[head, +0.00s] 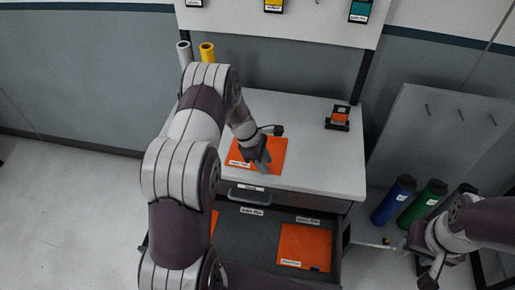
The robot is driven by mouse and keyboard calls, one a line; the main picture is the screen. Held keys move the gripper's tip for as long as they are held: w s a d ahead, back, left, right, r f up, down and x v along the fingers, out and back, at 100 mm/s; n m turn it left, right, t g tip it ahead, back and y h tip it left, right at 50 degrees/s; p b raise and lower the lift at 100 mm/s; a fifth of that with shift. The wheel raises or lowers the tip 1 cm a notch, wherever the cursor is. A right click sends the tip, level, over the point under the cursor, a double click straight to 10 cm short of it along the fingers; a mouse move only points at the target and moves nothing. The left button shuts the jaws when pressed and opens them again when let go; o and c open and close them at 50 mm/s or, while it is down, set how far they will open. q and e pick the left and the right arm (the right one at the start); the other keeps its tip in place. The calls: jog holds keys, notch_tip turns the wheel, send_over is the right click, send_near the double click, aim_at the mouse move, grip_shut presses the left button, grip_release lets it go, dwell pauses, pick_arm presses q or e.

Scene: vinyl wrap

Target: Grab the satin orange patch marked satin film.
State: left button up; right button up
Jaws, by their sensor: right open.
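An orange patch (272,149) with a small white label lies on the white cabinet top. My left gripper (264,164) is over it, fingers pointing down and hiding part of it; I cannot tell whether they touch it or are shut. A second orange patch (305,246) with a white label lies in the right part of the open drawer (258,236). A third orange piece (214,222) shows at the drawer's left, mostly hidden by my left arm. The label words are too small to read surely. My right gripper (428,276) is open and empty at the lower right.
A small dark holder with an orange card (339,117) stands at the cabinet top's right. White (185,54) and yellow (207,52) rolls stand behind. Blue (393,200) and green (422,203) bottles stand right of the cabinet. The top's right half is mostly clear.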

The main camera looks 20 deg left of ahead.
pick_arm(q)
jog(key=shift+x, duration=0.95)
jog(key=shift+r, duration=0.1)
grip_shut()
